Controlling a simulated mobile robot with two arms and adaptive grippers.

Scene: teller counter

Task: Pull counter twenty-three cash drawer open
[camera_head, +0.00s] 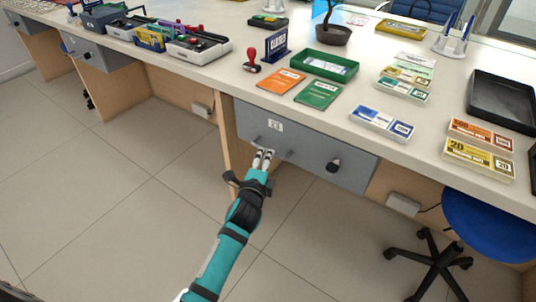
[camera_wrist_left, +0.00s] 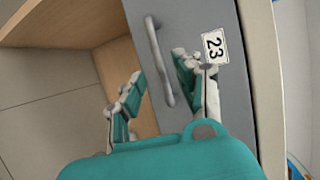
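The counter twenty-three cash drawer (camera_head: 306,150) is a grey front under the counter, with a white "23" label (camera_head: 275,125). It looks closed. My left gripper (camera_head: 264,154) is at the handle. In the left wrist view the gripper (camera_wrist_left: 158,72) is open, with the handle (camera_wrist_left: 157,50) between its two fingers. The label (camera_wrist_left: 214,46) is beside the right-hand finger there. Whether a finger touches the handle is unclear. My right gripper is not in view.
The counter top (camera_head: 225,75) above holds booklets, banknote bundles, a green tray (camera_head: 324,66) and a black tray (camera_head: 503,101). A blue swivel chair (camera_head: 490,222) stands to the right. Another grey drawer (camera_head: 98,55) is farther left. The floor in front is clear.

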